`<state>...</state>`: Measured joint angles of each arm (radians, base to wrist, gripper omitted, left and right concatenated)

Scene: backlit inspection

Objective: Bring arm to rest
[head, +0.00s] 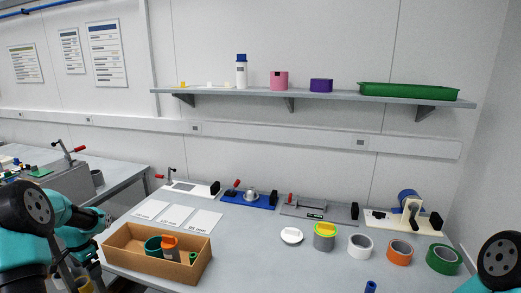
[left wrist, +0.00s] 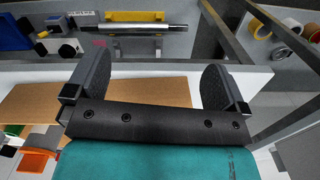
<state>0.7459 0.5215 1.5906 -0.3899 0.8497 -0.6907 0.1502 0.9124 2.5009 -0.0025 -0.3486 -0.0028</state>
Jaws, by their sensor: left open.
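My left gripper (left wrist: 153,78) shows in the left wrist view with its two black fingers spread wide. Nothing is held between them. A brown board-like surface and a pale edge show behind the fingers. In the head view my teal left arm comes in at the lower left, beside the cardboard box; its fingertips cannot be made out there. Part of my right arm shows at the lower right corner of the head view, and its gripper is out of frame.
A cardboard box (head: 130,262) with green and orange items stands at the bench's front left. An orange tape roll (head: 399,252), a green tape roll (head: 444,259) and a yellow-topped grey can (head: 324,238) stand right. Fixtures line the back. The front middle is mostly clear.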

